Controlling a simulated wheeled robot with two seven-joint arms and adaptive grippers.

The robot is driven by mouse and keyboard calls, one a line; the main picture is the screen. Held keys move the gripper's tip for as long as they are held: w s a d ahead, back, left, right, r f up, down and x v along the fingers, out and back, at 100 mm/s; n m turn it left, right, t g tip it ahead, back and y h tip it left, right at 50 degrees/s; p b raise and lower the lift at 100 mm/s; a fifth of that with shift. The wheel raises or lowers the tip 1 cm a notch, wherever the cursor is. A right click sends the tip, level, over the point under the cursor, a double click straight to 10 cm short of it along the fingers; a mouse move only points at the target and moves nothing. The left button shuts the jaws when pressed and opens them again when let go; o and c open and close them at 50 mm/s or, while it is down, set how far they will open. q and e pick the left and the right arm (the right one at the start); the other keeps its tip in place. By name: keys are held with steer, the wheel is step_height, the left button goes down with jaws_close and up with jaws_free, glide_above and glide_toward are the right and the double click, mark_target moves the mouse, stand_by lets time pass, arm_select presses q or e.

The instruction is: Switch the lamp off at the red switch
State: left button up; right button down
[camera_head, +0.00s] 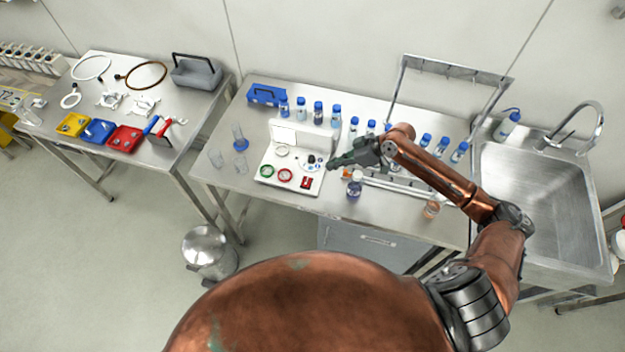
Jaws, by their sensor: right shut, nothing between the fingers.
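A white panel box (269,176) with a raised back stands on the steel table. The red switch (307,183) is on its front right part, beside a red ring (285,175) and a green ring (267,171). A pale rectangular plate, perhaps the lamp (284,135), is on the raised back; whether it is lit I cannot tell. My right gripper (331,164) is shut and empty, at the panel's right edge, above and to the right of the red switch and apart from it. My left gripper is out of view.
Blue-capped bottles (318,113) stand behind the panel, and a dark bottle (354,187) stands below my right gripper. Glass beakers (216,158) are left of the panel. A metal rack (452,68) and a sink (545,200) are on the right.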

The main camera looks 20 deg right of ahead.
steer(key=shift+f, duration=0.1)
steer(key=p, duration=0.3)
glide_above(304, 183)
steer(key=d, duration=0.3)
steer(key=f, duration=0.6)
steer(key=shift+s+f, duration=0.25)
steer(key=shift+s, duration=0.15)
step_height(304, 183, down, 3)
steer(key=shift+s+a+r, duration=0.1)
steer(key=shift+s+r, duration=0.05)
steer(key=shift+r, duration=0.05)
steer(key=shift+s+f+p, duration=0.1)
steer(key=shift+f+p, duration=0.2)
steer(key=shift+f, duration=0.55)
